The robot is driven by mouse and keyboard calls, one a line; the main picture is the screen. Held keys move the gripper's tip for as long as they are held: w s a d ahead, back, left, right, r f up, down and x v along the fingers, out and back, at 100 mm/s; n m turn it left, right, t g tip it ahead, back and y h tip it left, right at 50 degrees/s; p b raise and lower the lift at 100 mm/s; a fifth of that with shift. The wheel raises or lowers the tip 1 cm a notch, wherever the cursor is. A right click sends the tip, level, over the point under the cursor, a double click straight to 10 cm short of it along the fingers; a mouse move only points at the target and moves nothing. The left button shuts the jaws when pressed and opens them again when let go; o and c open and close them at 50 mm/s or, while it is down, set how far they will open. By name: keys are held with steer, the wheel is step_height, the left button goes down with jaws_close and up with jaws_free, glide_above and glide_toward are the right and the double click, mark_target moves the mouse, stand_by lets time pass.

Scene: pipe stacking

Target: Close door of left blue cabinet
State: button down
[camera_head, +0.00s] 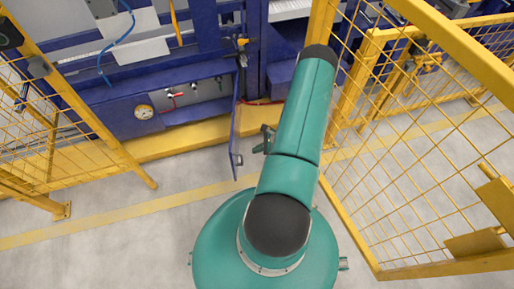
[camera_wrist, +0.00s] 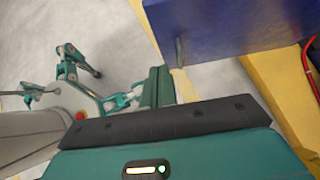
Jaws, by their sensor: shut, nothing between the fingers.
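The blue cabinet (camera_head: 115,118) stands at the upper left in the head view, with a gauge and a red-handled valve. Its blue door (camera_head: 236,125) stands open, swung out toward me and seen nearly edge-on, with a small latch near its free end. My gripper (camera_head: 264,139) is just right of the door, partly hidden by my arm; I cannot tell whether it touches it. In the wrist view my gripper's fingers (camera_wrist: 157,87) are together and empty, beside a large blue panel (camera_wrist: 235,28), which looks like the door.
Yellow mesh fences stand at the left (camera_head: 75,105) and right (camera_head: 400,170). A yellow beam (camera_head: 190,138) runs along the cabinet's base. A red hose (camera_wrist: 310,58) shows at the right of the wrist view.

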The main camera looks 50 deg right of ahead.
steer(key=w+a+f, duration=0.4)
steer(key=w+a, duration=0.1)
steer(key=w, duration=0.2)
steer(key=shift+f, duration=0.3)
steer(key=shift+a, duration=0.25)
